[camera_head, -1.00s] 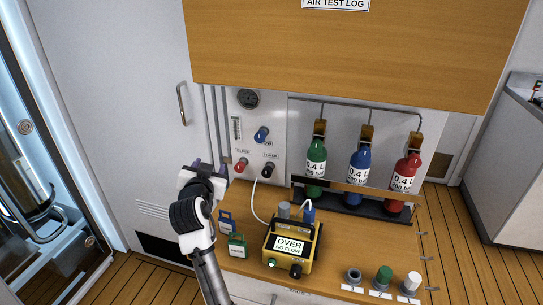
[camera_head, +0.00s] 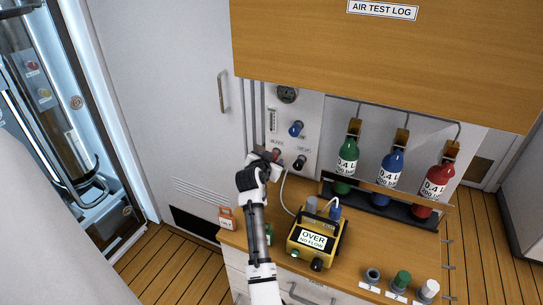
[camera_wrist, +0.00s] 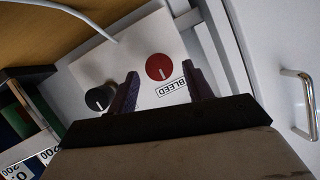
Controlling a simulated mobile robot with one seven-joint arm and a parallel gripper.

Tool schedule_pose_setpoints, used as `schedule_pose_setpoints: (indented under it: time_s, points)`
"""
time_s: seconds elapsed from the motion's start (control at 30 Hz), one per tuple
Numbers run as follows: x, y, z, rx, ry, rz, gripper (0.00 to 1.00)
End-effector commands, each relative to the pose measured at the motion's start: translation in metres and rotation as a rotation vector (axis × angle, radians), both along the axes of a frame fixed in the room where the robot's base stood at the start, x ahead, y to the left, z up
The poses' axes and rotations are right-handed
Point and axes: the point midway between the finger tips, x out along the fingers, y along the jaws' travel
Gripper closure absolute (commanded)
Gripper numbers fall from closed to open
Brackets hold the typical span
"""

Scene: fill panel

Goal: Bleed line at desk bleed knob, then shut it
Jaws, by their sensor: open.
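The red bleed knob (camera_head: 276,153) is on the white wall panel (camera_head: 308,107) above the desk. In the wrist view the red knob (camera_wrist: 159,67) shows a white pointer line, beside a BLEED label (camera_wrist: 172,89). My gripper (camera_head: 264,158) is in front of the panel at this knob and partly covers it. In the wrist view my gripper (camera_wrist: 163,84) is open, its two dark fingers apart with the knob and label between them in the picture. I cannot tell whether a finger touches the knob.
A black knob (camera_head: 299,162) sits right of the red one, a blue knob (camera_head: 296,128) above. A yellow tester (camera_head: 318,241) reading OVER, NO FLOW stands on the desk. Green (camera_head: 347,163), blue (camera_head: 388,166) and red (camera_head: 433,186) bottles stand right. A wooden cabinet (camera_head: 400,60) overhangs.

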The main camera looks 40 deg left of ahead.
Motion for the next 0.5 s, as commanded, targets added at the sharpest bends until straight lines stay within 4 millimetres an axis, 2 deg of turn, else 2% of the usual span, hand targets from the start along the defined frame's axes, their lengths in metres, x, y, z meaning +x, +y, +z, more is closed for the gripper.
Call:
schedule_pose_setpoints:
  time_s: [0.2,0.5]
  points:
    - [0.0128,0.005,-0.0049,0.0,0.0,0.0,0.49]
    - [0.0141,0.0059,-0.0064,0.0,0.0,0.001,0.49]
